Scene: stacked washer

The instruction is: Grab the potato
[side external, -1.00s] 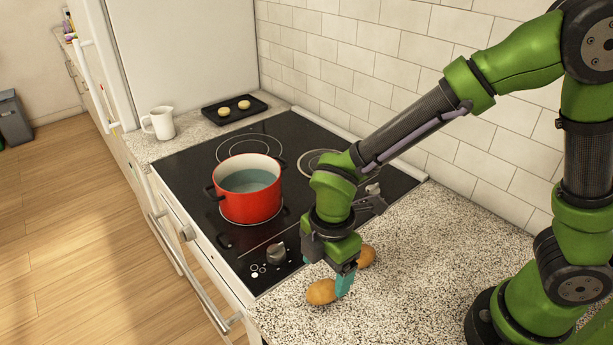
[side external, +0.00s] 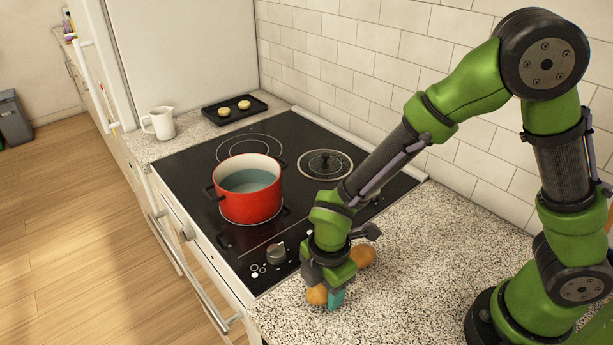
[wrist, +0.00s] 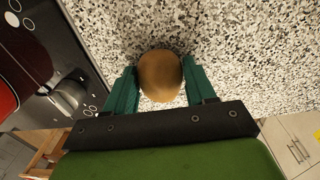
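Two brown potatoes lie on the speckled countertop near its front corner. The nearer potato (side external: 316,295) is partly covered by my gripper in the side view. In the wrist view this potato (wrist: 160,74) sits between the two teal fingers. My gripper (side external: 330,299) points down at the counter, its fingers on either side of that potato; they also show in the wrist view (wrist: 160,80). The fingers are apart and very close to its sides; I cannot tell whether they press on it. The second potato (side external: 364,256) lies just behind the gripper.
A white pitcher (side external: 160,123) and a dark tray (side external: 235,107) stand at the far end. The counter right of the gripper is clear.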

